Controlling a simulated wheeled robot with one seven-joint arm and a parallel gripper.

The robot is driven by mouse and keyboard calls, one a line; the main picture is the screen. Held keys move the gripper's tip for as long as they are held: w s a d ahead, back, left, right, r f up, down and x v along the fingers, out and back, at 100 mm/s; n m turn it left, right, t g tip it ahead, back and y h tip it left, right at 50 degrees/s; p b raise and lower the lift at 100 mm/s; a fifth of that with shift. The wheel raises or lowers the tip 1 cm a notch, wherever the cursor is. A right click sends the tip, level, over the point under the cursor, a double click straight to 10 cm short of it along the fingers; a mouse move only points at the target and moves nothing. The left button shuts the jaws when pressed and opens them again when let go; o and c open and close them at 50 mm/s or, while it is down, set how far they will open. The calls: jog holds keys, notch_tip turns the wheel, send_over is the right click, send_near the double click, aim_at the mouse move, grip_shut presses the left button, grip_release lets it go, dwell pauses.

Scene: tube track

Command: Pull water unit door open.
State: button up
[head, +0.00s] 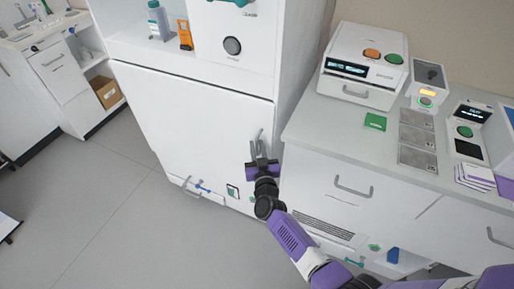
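The water unit (190,66) is a tall white cabinet left of the counter. Its large white door (185,125) looks flush with the cabinet front, with no clear gap at its edges. A grey upright handle (261,136) is near the door's right edge. My gripper (257,154), purple and dark grey, is at this handle, with its fingers overlapping the handle's lower part. The fingers and handle are small and similar in colour, so I cannot tell whether the fingers are closed on it.
A white counter (300,136) with drawers stands close on the right, bearing a white device (364,62) and several smaller items. A bottle (158,20) and an orange item (185,35) sit in the unit's upper niche. The grey floor (95,190) at left is clear.

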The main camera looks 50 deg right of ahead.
jog(key=shift+w+d, duration=0.2)
grip_shut()
dwell(1.4)
